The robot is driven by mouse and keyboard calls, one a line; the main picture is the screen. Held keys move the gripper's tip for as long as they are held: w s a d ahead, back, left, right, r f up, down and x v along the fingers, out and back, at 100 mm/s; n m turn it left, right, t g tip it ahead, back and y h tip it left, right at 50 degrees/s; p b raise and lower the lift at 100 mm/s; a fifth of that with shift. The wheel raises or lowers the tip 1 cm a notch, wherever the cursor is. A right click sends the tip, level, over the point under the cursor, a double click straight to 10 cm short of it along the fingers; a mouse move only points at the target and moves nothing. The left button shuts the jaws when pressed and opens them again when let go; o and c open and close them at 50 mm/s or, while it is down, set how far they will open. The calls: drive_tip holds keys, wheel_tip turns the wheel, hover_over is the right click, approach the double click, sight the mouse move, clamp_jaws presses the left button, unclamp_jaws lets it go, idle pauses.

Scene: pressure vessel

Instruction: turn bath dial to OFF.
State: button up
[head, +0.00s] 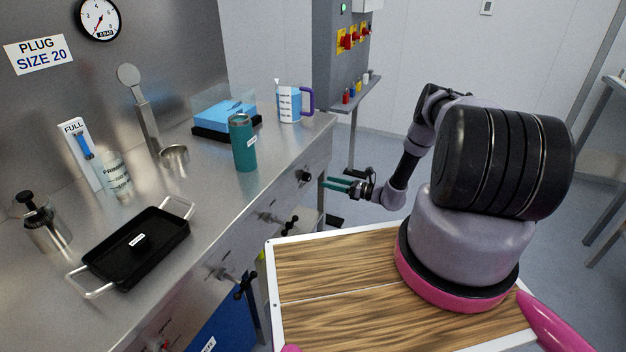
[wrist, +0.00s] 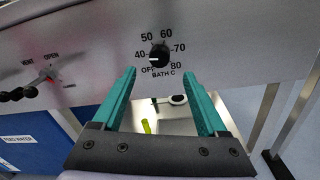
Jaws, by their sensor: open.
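The bath dial (wrist: 160,55) is a black round knob on the steel front panel, with OFF, 40, 50, 60, 70, 80 and "BATH C" printed around it. Its white mark is on the left side, pointing about between 40 and OFF. The dial also shows in the head view (head: 304,176) on the counter's front face. My gripper (wrist: 160,74) has teal fingers, open and empty, one on each side below the dial in the wrist view. In the head view my gripper (head: 322,182) is just right of the dial, apart from the panel.
On the counter are a teal tumbler (head: 244,145), a black tray (head: 140,246) and a measuring jug (head: 289,104). Open floor lies behind my arm.

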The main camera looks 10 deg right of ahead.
sight(310, 177)
drive_tip(key=x, duration=0.7)
drive_tip(key=shift+w+a, duration=0.2)
clamp_jaws()
